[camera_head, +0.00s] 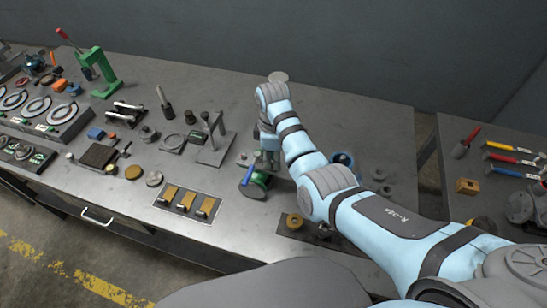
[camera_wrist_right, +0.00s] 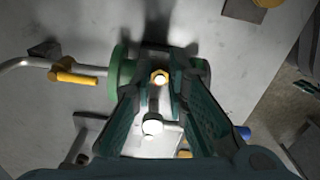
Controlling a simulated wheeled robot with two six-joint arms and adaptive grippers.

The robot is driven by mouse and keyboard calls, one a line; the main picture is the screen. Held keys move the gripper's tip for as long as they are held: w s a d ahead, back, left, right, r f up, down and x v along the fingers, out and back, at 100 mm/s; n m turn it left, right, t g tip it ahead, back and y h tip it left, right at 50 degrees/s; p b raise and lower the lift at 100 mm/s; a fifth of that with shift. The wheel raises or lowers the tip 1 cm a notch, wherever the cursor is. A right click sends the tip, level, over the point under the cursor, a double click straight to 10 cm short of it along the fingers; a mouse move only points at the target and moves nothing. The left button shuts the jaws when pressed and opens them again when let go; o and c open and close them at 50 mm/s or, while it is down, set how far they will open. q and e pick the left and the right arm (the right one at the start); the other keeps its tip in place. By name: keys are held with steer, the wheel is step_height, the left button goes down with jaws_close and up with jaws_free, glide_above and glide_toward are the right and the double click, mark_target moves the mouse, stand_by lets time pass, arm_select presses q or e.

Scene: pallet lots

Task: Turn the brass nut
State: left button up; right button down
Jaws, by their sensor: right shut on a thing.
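The brass nut (camera_wrist_right: 160,76) shows in the right wrist view between my right fingertips, on a fitting with green flanges (camera_wrist_right: 118,68) at either side. My right gripper (camera_wrist_right: 161,82) comes down over it, its dark green fingers closed against the nut's sides. In the head view my right gripper (camera_head: 268,158) points down at the bench above the green fitting (camera_head: 254,188), and the nut is hidden there. A bright round end (camera_wrist_right: 152,125) of a part shows between the fingers, nearer the wrist camera. My left gripper is not in view.
The grey bench (camera_head: 235,225) holds a green press (camera_head: 105,75), a grey stand (camera_head: 215,143) and a plate with brass blocks (camera_head: 188,201). Another bench with tools (camera_head: 510,158) stands right.

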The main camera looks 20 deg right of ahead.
steer(key=shift+m, duration=1.1)
steer(key=c, duration=1.6)
jaws_free()
steer(key=shift+r, duration=0.1)
step_height(320, 180, up, 7)
steer(key=shift+s+r, duration=0.1)
steer(key=shift+r, duration=0.1)
